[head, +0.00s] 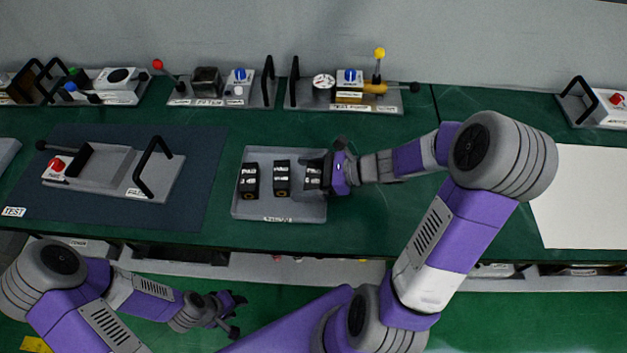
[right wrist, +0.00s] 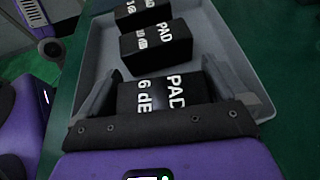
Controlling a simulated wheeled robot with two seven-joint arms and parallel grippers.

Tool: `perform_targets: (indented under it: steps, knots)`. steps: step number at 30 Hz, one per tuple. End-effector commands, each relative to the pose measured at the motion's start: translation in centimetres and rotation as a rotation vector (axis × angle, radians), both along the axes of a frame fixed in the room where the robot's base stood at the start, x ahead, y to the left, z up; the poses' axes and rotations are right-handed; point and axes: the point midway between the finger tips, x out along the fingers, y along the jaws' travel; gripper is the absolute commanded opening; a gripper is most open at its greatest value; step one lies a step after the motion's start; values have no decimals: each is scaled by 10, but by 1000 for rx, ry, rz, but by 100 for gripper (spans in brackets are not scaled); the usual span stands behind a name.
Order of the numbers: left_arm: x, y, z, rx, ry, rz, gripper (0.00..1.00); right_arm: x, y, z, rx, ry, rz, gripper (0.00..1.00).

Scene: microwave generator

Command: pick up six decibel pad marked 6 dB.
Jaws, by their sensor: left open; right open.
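The pad marked 6 dB, a black block with white lettering, shows at the right of the grey tray in the head view (head: 313,176), partly covered by my right gripper (head: 322,172). In the right wrist view the pad (right wrist: 160,92) lies between the two open fingers of the right gripper (right wrist: 160,72), one on each side; I cannot tell whether they touch it. Two more black pads sit to its left: the middle pad (head: 282,178), marked 10 dB in the wrist view, and the left pad (head: 249,180), marked 3 dB. My left gripper (head: 239,314) is open and empty, below the bench edge.
The tray (head: 290,214) has raised walls around the pads. A test mat (head: 205,170) with a handled fixture (head: 115,172) lies to the left. Several handled devices stand along the back. The green bench right of the tray is clear up to a white sheet (head: 585,200).

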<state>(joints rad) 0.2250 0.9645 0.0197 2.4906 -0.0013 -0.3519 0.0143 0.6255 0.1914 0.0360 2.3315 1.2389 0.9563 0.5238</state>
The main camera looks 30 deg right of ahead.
Motion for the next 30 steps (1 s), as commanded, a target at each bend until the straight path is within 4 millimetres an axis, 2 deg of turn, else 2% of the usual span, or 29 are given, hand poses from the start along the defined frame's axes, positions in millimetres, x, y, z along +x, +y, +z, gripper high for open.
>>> perform_targets:
  steps: [3,4,11,20,23,30]
  knots:
    - [0,0,1,0,0,0,43,0,0,0,0,0,0,100]
    - [0,0,1,0,0,0,43,0,0,1,0,0,0,97]
    - [0,0,1,0,0,0,43,0,0,1,0,0,0,62]
    - [0,0,4,0,0,0,43,0,0,7,-1,-2,1,61]
    - [0,0,11,0,0,0,43,0,0,23,-3,-5,1,61]
    - [0,0,32,0,0,0,43,0,0,73,-3,-5,1,61]
